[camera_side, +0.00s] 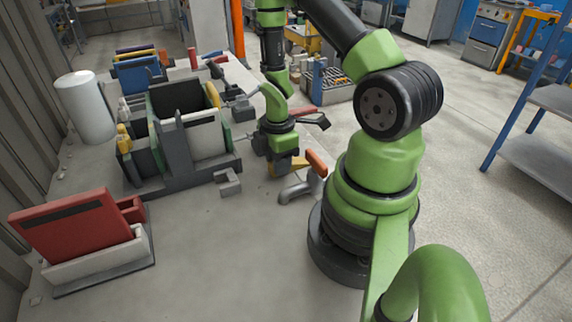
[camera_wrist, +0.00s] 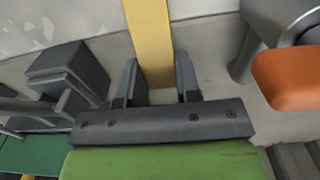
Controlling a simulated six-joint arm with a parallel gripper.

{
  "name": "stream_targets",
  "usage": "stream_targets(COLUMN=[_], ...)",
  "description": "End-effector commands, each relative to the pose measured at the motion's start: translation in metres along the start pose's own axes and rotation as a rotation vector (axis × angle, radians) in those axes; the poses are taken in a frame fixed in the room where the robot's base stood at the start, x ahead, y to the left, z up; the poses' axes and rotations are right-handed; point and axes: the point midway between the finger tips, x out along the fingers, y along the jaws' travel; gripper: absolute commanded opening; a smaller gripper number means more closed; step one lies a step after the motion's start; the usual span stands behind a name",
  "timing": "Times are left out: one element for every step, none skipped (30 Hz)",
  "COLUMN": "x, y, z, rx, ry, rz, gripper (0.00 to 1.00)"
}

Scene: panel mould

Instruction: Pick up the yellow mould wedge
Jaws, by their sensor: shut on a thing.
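The yellow mould wedge (camera_wrist: 150,40) is a flat yellow bar running up from between my gripper's two dark fingers (camera_wrist: 156,66) in the wrist view. My gripper is shut on it, one finger against each side. In the side view a small part of the wedge (camera_side: 297,164) shows under my gripper (camera_side: 280,162), low over the bench. Whether the wedge touches the bench surface I cannot tell.
An orange-handled grey tool (camera_side: 297,188) lies close on the right; its handle (camera_wrist: 290,78) is near the fingers in the wrist view. A dark grey block (camera_wrist: 68,72) is on the left. The panel mould (camera_side: 185,170) stands left.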

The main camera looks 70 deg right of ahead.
Motion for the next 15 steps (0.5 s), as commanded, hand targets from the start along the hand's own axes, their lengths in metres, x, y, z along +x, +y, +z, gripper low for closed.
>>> stream_targets(x=[0.0,0.0,0.0,0.0,-0.001,-0.001,-0.002,-0.004,-0.006,-0.008,-0.011,-0.014,-0.018,-0.022,-0.027], y=[0.0,0.0,0.0,0.0,0.0,0.0,0.0,0.001,0.001,0.001,0.001,0.001,0.001,0.001,0.001], z=[0.0,0.0,0.0,0.0,0.0,0.0,0.0,0.0,0.0,0.0,0.0,0.0,0.0,0.0,0.0], rx=[0.0,0.0,0.0,0.0,0.0,0.0,0.0,-0.001,-0.001,-0.001,0.0,0.001,0.0,0.0,0.001], ry=[0.0,0.0,0.0,0.0,0.0,0.0,0.0,0.001,0.001,0.001,0.001,0.001,0.001,0.001,0.0], rz=[0.0,0.0,0.0,0.0,0.0,0.001,0.001,0.002,0.003,0.003,0.004,0.004,0.005,0.005,0.006], gripper=[0.0,0.0,0.0,0.0,0.0,0.0,0.0,0.0,0.0,0.0,0.0,0.0,0.0,0.0,0.0])
